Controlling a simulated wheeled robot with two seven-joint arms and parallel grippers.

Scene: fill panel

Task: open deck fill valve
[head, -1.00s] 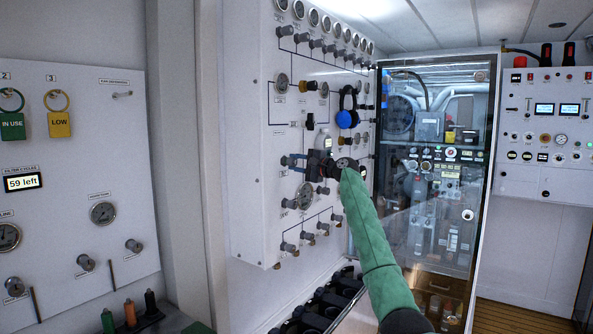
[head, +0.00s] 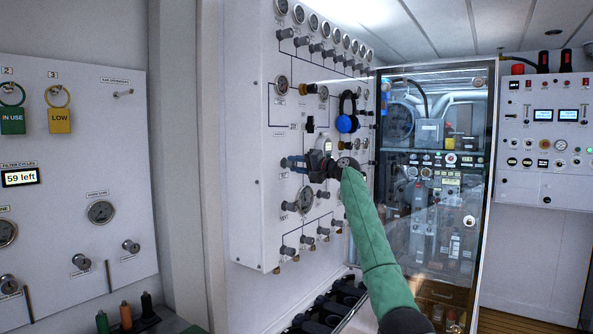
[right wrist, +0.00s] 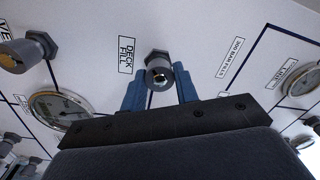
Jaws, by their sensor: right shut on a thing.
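In the head view the right gripper (head: 290,163) is against the panel, above a round gauge (head: 305,200). My left gripper is not in view.
Grey knobs (head: 308,239) and gauges (head: 298,13) crowd the panel around my gripper. Blue-and-black headphones (head: 347,123) hang just above it. A glass-door cabinet (head: 470,190) stands to the right, and another panel (head: 70,200) is at the left.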

